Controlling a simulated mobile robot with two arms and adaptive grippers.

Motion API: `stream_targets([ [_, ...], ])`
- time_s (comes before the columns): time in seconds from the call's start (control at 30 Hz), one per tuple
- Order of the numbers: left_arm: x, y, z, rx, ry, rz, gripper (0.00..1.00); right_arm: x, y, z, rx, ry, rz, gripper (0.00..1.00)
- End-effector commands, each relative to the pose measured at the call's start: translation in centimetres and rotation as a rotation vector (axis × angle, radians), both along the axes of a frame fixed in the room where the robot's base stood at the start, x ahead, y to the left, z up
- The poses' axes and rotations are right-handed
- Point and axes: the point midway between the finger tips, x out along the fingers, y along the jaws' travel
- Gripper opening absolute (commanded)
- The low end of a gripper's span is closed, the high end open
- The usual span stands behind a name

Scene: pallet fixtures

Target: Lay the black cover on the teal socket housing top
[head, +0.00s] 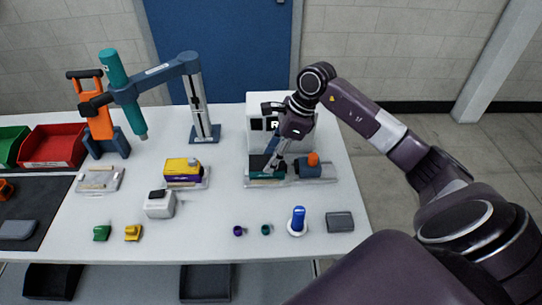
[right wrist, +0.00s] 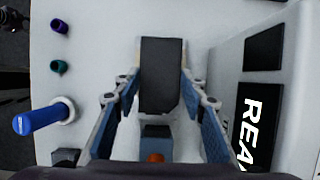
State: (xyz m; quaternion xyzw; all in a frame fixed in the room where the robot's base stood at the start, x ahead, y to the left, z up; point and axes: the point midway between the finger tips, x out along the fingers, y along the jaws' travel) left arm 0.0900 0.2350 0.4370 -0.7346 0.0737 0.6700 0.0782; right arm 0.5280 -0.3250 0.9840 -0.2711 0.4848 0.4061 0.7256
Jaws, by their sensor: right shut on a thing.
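The black cover (head: 259,162) is between the fingers of my right gripper (head: 270,169), which is shut on it. In the right wrist view the cover (right wrist: 162,75) is a long dark plate between the two fingers of the gripper (right wrist: 161,85). The teal socket housing (head: 262,176) sits on the left part of a grey pallet fixture at the back right of the table. The cover is at its top; I cannot tell whether they touch. In the wrist view the cover hides most of the housing. My left gripper is out of view.
A blue block with an orange knob (head: 313,160) stands close right of the housing. A white box (head: 264,105) stands behind. A blue-handled tool (head: 298,219), a grey block (head: 340,222) and two small cups stand in front. A yellow-topped part (head: 182,165) is left.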

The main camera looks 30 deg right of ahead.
Motion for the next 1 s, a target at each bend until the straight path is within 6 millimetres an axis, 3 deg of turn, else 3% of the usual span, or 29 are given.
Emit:
stream_targets([
  [0.13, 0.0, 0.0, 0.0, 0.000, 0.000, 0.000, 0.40, 0.0, 0.0, 0.0, 0.000, 0.000, 0.000, 0.18],
  [0.17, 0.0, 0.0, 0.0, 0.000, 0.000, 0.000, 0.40, 0.0, 0.0, 0.0, 0.000, 0.000, 0.000, 0.40],
  [0.33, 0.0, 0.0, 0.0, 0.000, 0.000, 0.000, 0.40, 0.0, 0.0, 0.0, 0.000, 0.000, 0.000, 0.59],
  [0.67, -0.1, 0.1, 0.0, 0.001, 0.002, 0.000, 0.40, 0.0, -0.1, 0.3, 0.000, -0.001, 0.000, 0.59],
  [0.77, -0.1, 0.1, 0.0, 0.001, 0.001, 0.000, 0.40, -0.2, -0.5, 1.3, -0.002, -0.003, 0.000, 0.59],
  [1.0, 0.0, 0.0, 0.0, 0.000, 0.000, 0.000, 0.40, -1.2, -2.2, 5.9, -0.004, -0.004, -0.002, 0.59],
])
